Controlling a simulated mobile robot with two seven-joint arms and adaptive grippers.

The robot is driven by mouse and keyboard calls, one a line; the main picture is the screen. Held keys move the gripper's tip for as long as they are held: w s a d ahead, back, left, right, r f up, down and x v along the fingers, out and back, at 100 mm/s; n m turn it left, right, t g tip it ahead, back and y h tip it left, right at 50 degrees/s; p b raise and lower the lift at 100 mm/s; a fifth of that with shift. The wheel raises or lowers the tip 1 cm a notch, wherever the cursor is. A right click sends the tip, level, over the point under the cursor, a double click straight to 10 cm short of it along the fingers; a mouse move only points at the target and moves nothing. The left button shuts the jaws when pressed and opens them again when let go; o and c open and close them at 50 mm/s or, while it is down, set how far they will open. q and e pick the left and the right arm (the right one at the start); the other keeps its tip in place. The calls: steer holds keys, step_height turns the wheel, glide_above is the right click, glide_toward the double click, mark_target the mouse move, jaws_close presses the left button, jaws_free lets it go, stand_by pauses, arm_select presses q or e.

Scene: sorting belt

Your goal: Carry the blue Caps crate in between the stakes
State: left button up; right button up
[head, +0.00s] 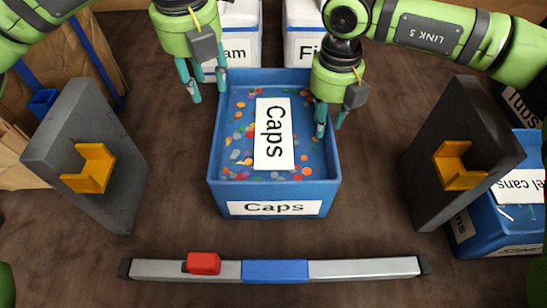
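The blue Caps crate (218,150) sits on the brown surface in the middle of the head view, holding many coloured caps and a white Caps label card. Two dark grey upright slabs with yellow brackets, possibly the stakes, stand apart from it: the left slab (58,140) and the right slab (475,120). My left gripper (208,93) is open at the crate's left wall, near its far corner. My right gripper (330,130) appears open, with its fingers on either side of the right wall's rim. Whether either touches the crate is unclear.
A long bar (350,269) with a blue middle and a red block (203,263) lies in front of the crate. A blue labelled bin (490,222) stands at right. White labelled bins (240,48) stand behind. Bare surface lies between crate and slabs.

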step_height(320, 180, up, 11)
stand_by(0.3)
steer(key=shift+r, duration=0.2)
